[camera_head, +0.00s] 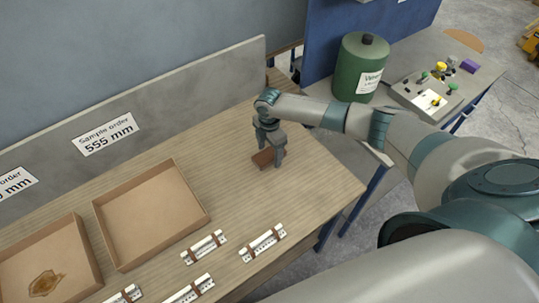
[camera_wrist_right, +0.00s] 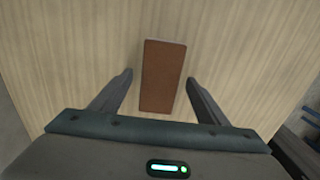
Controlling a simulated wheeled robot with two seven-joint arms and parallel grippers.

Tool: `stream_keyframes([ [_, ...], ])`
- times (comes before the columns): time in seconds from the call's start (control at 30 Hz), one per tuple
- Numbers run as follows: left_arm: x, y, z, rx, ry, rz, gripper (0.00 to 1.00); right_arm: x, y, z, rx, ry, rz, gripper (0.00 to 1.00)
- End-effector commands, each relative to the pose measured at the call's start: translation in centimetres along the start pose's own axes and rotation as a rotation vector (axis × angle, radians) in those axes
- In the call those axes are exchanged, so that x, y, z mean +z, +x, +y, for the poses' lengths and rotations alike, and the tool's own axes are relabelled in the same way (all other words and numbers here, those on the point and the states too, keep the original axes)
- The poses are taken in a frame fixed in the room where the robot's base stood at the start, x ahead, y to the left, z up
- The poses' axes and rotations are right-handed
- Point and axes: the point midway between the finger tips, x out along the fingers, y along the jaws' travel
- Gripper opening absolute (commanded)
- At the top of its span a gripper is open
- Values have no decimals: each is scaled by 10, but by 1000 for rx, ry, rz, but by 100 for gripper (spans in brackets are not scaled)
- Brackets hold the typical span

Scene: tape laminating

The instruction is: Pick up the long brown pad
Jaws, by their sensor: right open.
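The long brown pad (camera_head: 263,157) lies flat on the wooden table near its right end. In the right wrist view the pad (camera_wrist_right: 162,76) runs lengthwise away from the gripper, between the lines of the two fingers. My right gripper (camera_head: 269,157) points down over the pad, its fingers on either side of it. In the right wrist view the gripper (camera_wrist_right: 160,77) is open, with a gap between each finger and the pad. The left gripper is not in view.
Two shallow cardboard trays (camera_head: 207,214) (camera_head: 97,275) stand on the left of the table; one has a brown stain. Several white strips with brown bands (camera_head: 263,243) lie at the front. A grey back panel (camera_head: 200,85) borders the table. A green canister (camera_head: 361,65) stands behind my right arm.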

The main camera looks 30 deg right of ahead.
Motion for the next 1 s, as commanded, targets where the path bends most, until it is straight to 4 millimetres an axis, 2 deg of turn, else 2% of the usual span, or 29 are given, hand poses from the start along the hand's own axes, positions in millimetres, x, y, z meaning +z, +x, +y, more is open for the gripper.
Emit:
stream_keyframes([
  [0.27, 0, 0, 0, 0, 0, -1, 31, 0, 0, 0, 0, 1, 0, 69],
  [0.3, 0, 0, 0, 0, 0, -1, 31, 0, 0, 0, 0, 1, 0, 66],
  [0.47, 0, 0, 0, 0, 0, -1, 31, 0, 0, 0, 0, 1, 0, 28],
  [0.5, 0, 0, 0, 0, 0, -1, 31, 0, 0, 0, 0, 1, 0, 24],
  [0.83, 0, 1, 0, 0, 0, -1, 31, 0, -1, 0, 1, 1, 0, 24],
  [1.0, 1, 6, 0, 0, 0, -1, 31, 0, -8, 1, 2, 2, 1, 24],
])
